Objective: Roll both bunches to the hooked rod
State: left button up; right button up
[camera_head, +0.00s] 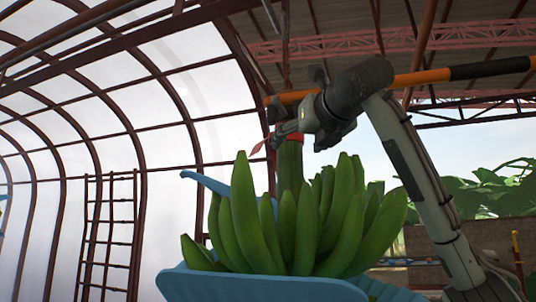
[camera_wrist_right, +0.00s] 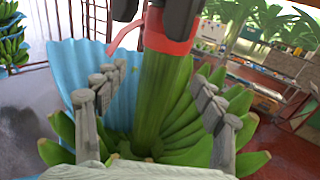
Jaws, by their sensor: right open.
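A bunch of green bananas (camera_head: 290,222) sits in a blue container, its fingers pointing up. Its thick green stem (camera_wrist_right: 160,88) rises to a red band (camera_wrist_right: 168,38) near the top, with a loose red tail. My right gripper (camera_head: 284,131) is at the stem's top, just below the orange rod (camera_head: 425,77). In the right wrist view its grey fingers are spread on both sides of the stem; contact cannot be told. A second green bunch (camera_wrist_right: 11,40) shows at the far left of that view. My left gripper is out of view. I cannot make out the rod's hook.
The blue container's rim (camera_head: 235,286) spans the lower front. A blue curved sheet (camera_wrist_right: 75,55) stands behind the bunch in the wrist view. A rust-red ladder (camera_head: 108,235) stands at left by the white curved wall.

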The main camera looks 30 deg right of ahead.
aim_at(290, 154)
jog(key=shift+d, duration=0.1)
jog(key=shift+w+d, duration=0.1)
jog(key=shift+w, duration=0.15)
jog(key=p+x, duration=0.1)
jog(key=x, duration=0.6)
jog(key=shift+d+f, duration=0.1)
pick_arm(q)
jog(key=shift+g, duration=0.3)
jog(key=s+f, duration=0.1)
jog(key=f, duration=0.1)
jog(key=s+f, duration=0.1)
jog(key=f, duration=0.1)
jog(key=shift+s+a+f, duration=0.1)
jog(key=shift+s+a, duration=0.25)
pick_arm(e)
jog(key=shift+c, duration=0.2)
